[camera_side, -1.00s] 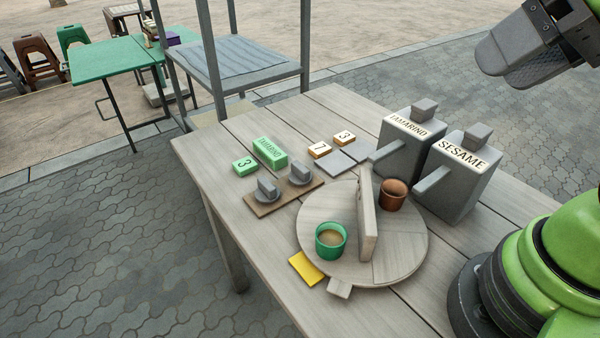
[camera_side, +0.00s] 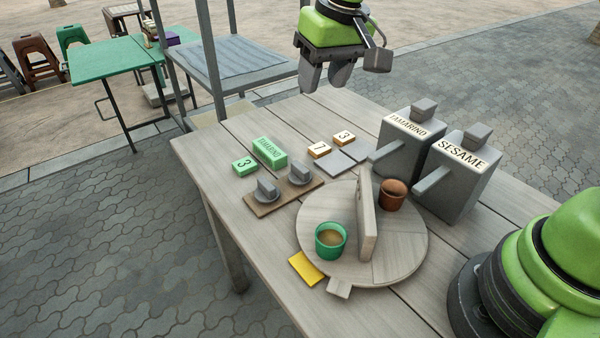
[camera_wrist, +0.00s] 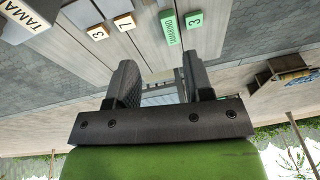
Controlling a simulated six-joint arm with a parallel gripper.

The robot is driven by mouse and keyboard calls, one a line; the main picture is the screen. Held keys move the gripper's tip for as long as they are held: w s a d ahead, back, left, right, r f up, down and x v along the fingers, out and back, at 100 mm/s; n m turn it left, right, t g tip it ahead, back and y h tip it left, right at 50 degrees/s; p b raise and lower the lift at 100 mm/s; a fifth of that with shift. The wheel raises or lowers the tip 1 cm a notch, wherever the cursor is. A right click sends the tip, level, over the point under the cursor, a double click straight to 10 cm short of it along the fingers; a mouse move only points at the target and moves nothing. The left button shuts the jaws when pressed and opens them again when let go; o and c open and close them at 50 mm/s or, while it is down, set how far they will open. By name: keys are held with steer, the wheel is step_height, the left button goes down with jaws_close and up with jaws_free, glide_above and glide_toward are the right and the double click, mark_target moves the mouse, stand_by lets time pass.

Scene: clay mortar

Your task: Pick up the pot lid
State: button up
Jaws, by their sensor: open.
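No object is plainly marked as the pot lid. Two small grey round pieces with upright handles, a left one (camera_side: 267,190) and a right one (camera_side: 300,174), sit on a brown board (camera_side: 258,208) and look like lids or knobs. Two grey boxes, labelled TAMARIND (camera_side: 398,150) and SESAME (camera_side: 455,185), have grey blocks on top. I cannot tell which piece is the pot lid. My gripper (camera_side: 326,79) is open and empty, fingers down, high above the table's far edge. Its fingers also show apart in the wrist view (camera_wrist: 161,82).
A round wooden turntable (camera_side: 400,258) holds an upright divider (camera_side: 367,225), a green cup (camera_side: 330,240) and a brown cup (camera_side: 393,195). Green TAMARIND (camera_side: 269,153) and 3 (camera_side: 245,166) blocks and orange-edged tiles (camera_side: 320,150) lie nearby. A grey frame post (camera_side: 213,70) stands behind the table.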

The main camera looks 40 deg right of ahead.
steer(key=n+g, duration=0.1)
glide_above(300, 166)
steer(key=shift+h, duration=0.3)
step_height(300, 166, down, 14)
steer(key=shift+a+r, duration=0.1)
steer(key=shift+a, duration=0.05)
step_height(300, 166, down, 6)
jaws_close()
